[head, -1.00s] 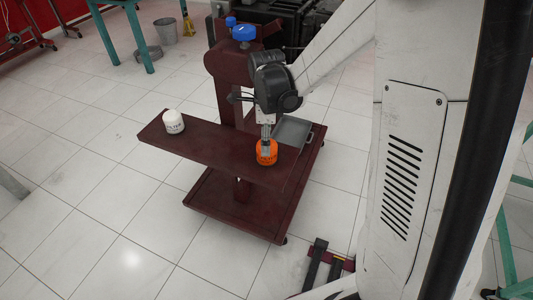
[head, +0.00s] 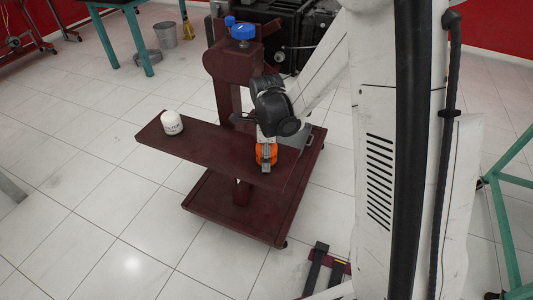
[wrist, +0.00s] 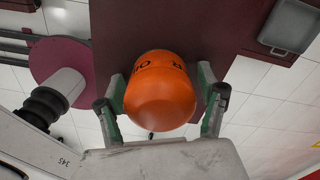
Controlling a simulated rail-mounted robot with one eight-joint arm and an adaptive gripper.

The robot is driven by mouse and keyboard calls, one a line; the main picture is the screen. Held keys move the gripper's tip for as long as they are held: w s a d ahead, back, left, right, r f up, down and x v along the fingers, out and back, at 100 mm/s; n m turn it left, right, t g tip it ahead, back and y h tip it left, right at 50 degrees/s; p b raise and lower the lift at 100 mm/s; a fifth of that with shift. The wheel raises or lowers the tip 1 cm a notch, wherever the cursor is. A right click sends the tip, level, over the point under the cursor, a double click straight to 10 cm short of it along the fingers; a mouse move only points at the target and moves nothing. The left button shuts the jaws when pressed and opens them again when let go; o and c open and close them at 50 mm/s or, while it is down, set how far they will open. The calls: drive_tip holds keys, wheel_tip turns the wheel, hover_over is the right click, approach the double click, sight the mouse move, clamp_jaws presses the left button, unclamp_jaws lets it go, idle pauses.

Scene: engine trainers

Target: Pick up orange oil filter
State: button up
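The orange oil filter (head: 261,154) is near the right end of the dark red shelf of the stand (head: 205,148). In the head view my gripper (head: 266,165) is right at it and hides part of it. In the wrist view the rounded orange filter (wrist: 160,92), with dark lettering, lies between the two fingers of my gripper (wrist: 164,100). The left finger is very close to its side. A narrow gap shows between the filter and the right finger, so the gripper looks open around it.
A white filter (head: 172,123) stands at the shelf's left end. A grey tray (head: 294,133) is on the stand's lower level, behind the shelf; it also shows in the wrist view (wrist: 291,25). The stand's post with a blue-topped part (head: 243,32) rises behind my gripper.

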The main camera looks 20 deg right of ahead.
drive_tip(key=c, duration=1.2)
drive_tip(key=shift+r, duration=0.1)
